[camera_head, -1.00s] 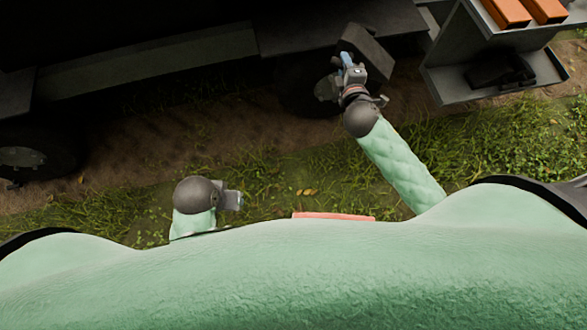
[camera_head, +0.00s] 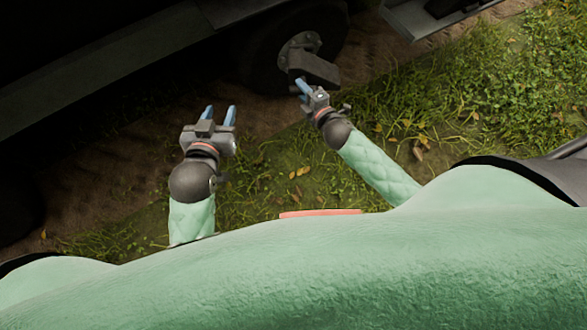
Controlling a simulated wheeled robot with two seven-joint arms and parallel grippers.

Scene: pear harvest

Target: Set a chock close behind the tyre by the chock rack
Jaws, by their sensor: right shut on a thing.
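The tyre (camera_head: 252,62) stands under the dark vehicle at the top, with a grey hub (camera_head: 296,46). A dark grey chock (camera_head: 316,68) is held in front of the tyre's right part and hides some of it. My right gripper (camera_head: 302,86) is shut on the chock at its near side. I cannot tell whether the chock touches the ground or the tyre. My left gripper (camera_head: 219,115) is open and empty, with its blue fingers apart, over the dirt left of the tyre's near side. The rack (camera_head: 425,18) shows only partly at the top right.
The dark vehicle side (camera_head: 110,65) runs along the upper left. Bare dirt (camera_head: 110,180) lies beside it. Grass with fallen leaves (camera_head: 480,110) spreads out to the right and looks clear.

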